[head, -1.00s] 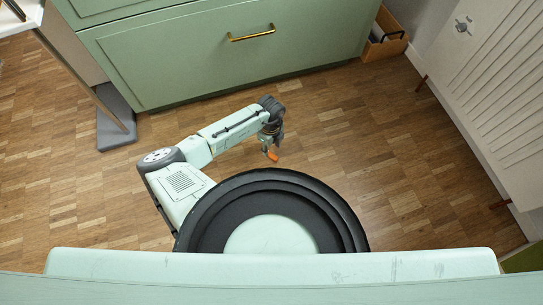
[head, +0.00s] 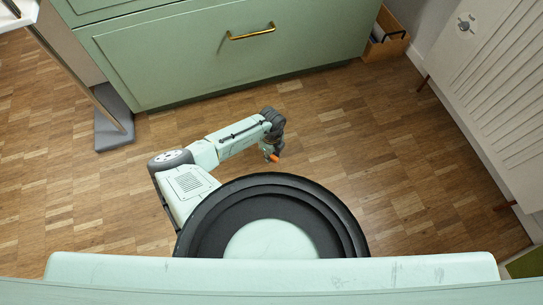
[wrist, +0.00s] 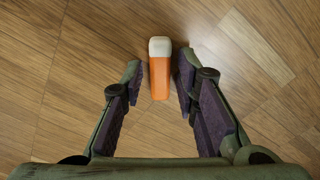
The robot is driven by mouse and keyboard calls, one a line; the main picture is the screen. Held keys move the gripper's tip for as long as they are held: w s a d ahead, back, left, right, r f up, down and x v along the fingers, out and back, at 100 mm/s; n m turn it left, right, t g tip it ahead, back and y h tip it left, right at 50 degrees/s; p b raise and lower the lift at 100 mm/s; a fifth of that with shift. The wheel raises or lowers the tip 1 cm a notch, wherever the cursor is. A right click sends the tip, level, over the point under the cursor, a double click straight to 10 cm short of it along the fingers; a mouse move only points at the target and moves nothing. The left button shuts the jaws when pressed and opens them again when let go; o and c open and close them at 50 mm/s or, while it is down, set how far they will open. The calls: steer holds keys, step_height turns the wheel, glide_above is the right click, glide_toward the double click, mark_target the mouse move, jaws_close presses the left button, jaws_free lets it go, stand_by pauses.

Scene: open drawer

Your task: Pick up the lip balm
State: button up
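The lip balm (wrist: 159,76), an orange tube with a white end, is in the middle of the wrist view, its white end toward the top of the picture. It also shows in the head view as a small orange spot (head: 274,158) at the tip of my arm. My gripper (wrist: 160,72) is open, with one dark finger on each side of the lip balm. A narrow gap shows between the tube and each fingertip. In the head view my gripper (head: 269,150) points down over the floor, and its fingers are small and partly hidden.
The wood floor (head: 340,150) around my gripper is clear. A green drawer front (head: 220,60) with a brass handle stands ahead. A wooden box (head: 386,45) is at the back right, and a white slatted cabinet (head: 495,95) stands at the right.

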mark_target(272, 158)
jaws_close()
steer(key=shift+r, duration=0.6)
steer(key=r+p, duration=0.1)
steer(key=s+r, duration=0.1)
steer(key=shift+d+r+p, duration=0.15)
steer(key=shift+r+p, duration=0.2)
steer(key=shift+p, duration=0.05)
steer(key=s+d+p, duration=0.1)
steer(key=s, duration=0.3)
steer(key=s+d+p, duration=0.1)
steer(key=s+d, duration=0.1)
steer(key=s, duration=0.3)
steer(key=s+d+r, duration=0.1)
steer(key=s, duration=0.4)
steer(key=shift+s+d+r+p, duration=0.1)
steer(key=shift+d+p, duration=0.25)
steer(key=shift+p, duration=0.05)
